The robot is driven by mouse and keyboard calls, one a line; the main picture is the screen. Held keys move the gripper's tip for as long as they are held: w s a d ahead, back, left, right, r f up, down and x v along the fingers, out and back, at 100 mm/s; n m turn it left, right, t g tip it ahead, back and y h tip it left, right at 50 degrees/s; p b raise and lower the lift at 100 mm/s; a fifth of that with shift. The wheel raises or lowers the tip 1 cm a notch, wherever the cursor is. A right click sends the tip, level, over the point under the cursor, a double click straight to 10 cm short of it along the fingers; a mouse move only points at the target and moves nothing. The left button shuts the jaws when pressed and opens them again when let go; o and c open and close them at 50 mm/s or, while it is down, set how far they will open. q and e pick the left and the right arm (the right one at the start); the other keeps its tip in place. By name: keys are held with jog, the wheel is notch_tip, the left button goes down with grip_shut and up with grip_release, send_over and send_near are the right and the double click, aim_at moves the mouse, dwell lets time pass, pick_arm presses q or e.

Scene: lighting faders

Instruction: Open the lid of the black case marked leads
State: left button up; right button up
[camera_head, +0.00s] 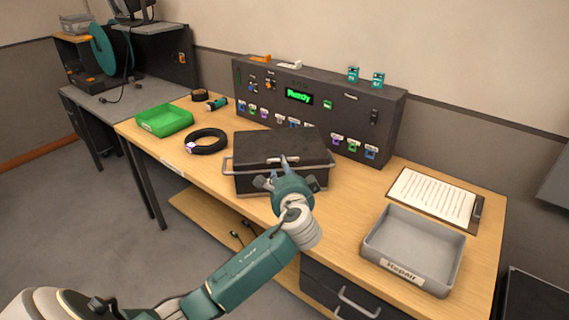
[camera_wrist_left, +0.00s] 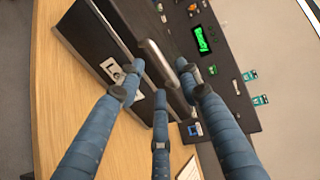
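The black case (camera_head: 262,150) sits on the wooden bench with its lid shut. I cannot read any marking on it. In the left wrist view the case (camera_wrist_left: 90,42) shows a metal latch (camera_wrist_left: 114,70) and a light grey bar handle (camera_wrist_left: 158,62). My left gripper (camera_head: 283,168) is at the front edge of the case and hides part of it. In the left wrist view its three blue fingers (camera_wrist_left: 163,86) are spread apart near the handle, with nothing held. I cannot tell whether they touch it. My right gripper is not in view.
A dark panel (camera_head: 340,113) with a green display stands behind the case. A green tray (camera_head: 163,131) and a coiled black cable (camera_head: 225,145) lie to the left. A grey "Repair" tray (camera_head: 375,240) and a clipboard (camera_head: 433,193) are to the right, with bare bench between.

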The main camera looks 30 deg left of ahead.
pick_arm(q)
jog(key=shift+x, duration=2.35)
jog(key=shift+d, duration=0.1)
jog(key=shift+c, duration=0.3)
grip_shut()
